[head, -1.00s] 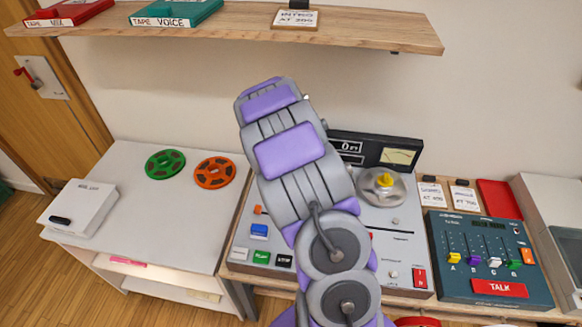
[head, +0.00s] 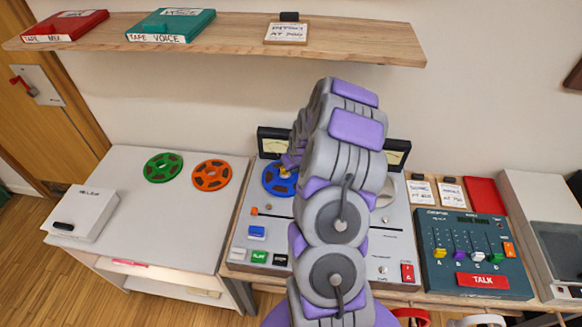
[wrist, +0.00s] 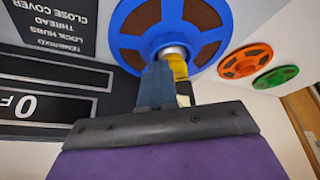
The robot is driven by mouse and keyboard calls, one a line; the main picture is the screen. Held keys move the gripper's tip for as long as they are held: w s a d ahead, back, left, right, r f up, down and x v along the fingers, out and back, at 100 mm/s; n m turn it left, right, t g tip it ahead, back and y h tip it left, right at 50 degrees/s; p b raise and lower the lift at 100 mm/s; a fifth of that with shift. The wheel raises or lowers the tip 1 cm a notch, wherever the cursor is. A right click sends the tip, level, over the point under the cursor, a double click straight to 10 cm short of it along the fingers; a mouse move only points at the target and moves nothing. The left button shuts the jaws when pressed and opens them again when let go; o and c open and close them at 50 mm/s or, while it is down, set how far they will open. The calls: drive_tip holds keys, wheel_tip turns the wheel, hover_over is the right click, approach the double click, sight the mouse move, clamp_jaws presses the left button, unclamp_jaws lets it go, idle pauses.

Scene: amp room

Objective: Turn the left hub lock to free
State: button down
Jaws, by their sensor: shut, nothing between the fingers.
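The blue reel (head: 272,187) sits on the left hub of the grey tape machine (head: 238,262). In the wrist view the blue reel (wrist: 140,57) shows a silver hub with the yellow left hub lock (wrist: 179,68) on it. My gripper (wrist: 163,66) is shut and empty, its tip right beside the lock; I cannot tell whether they touch. In the head view my gripper (head: 287,169) is small and mostly hidden by my arm at the reel. The lock's exact angle is partly hidden by the finger. The right hub (head: 387,190) is mostly behind my arm.
An orange reel (head: 212,176) and a green reel (head: 163,168) lie on the table at left, near a white box (head: 84,215). A mixer with a red TALK button (head: 482,280) stands at right. A wooden shelf (head: 215,47) overhangs the back.

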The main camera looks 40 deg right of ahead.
drive_tip(key=shift+w+d+n+y, duration=0.1)
drive_tip(key=shift+d+n+y, duration=0.25)
drive_tip(key=shift+n, duration=0.45)
drive_tip(key=shift+w+d+f+b, duration=0.1)
drive_tip(key=shift+w+d+b, duration=0.15)
drive_tip(key=shift+b, duration=0.4)
drive_tip(key=shift+w+d+n+y+b, duration=0.1)
drive_tip(key=shift+d+n+y+b, duration=0.15)
drive_tip(key=shift+n+b, duration=0.4)
drive_tip(key=shift+d, duration=0.1)
drive_tip(key=shift+w+d+b, duration=0.25)
drive_tip(key=shift+w+b, duration=0.05)
drive_tip(key=shift+w, duration=0.05)
drive_tip(key=shift+a, duration=0.15)
drive_tip(key=shift+w+a, duration=0.35)
